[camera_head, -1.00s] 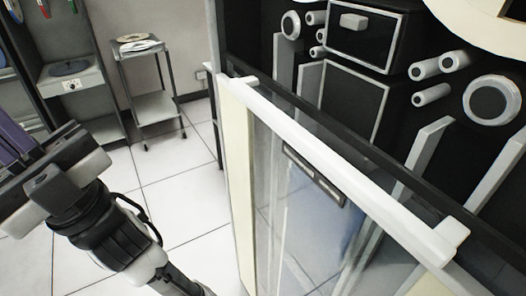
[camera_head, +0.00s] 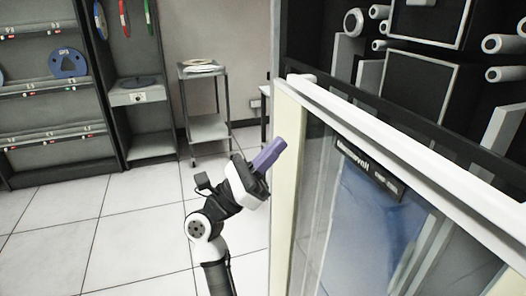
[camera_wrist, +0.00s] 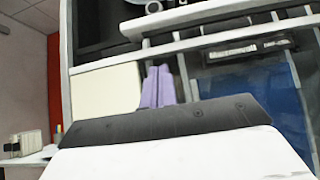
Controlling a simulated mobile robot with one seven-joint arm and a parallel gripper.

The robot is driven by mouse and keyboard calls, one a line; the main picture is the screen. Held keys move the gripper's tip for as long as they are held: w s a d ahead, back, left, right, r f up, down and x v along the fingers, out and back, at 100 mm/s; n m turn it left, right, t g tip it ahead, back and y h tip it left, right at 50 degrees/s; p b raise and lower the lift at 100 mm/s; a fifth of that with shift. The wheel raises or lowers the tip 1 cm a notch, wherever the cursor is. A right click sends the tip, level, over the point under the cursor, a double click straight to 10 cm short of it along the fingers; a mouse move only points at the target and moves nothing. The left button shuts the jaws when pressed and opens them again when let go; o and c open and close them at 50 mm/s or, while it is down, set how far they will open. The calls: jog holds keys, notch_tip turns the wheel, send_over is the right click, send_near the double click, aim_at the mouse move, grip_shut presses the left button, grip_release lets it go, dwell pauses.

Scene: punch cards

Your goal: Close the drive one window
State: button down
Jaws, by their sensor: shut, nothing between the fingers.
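The drive window (camera_head: 395,215) is a clear glass pane with a white top rail (camera_head: 400,145) and a cream left side strip (camera_head: 283,190). It sits low, and the drive's black face with its rollers is uncovered above the rail. My gripper (camera_head: 270,153) has purple fingers, shut and empty. In the head view it is beside the top left part of the window's cream strip; I cannot tell whether it touches. In the wrist view the fingers (camera_wrist: 157,88) show in front of the cream panel's right edge, below the white rail (camera_wrist: 225,38).
A grey trolley (camera_head: 208,128) with papers on top stands against the back wall. Shelves (camera_head: 55,95) with tape reels are at the left. The tiled floor (camera_head: 90,235) left of my arm is clear. In the wrist view a white table (camera_wrist: 30,157) is at the left.

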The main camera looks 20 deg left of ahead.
jog(key=p+x, duration=0.2)
jog(key=x, duration=0.4)
jog(key=shift+s+r, duration=0.1)
jog(key=shift+r, duration=0.1)
notch_tip(320, 180, up, 3)
jog(key=shift+s+a+r+p, duration=0.1)
jog(key=shift+a+r+p, duration=0.1)
jog(key=shift+p, duration=0.45)
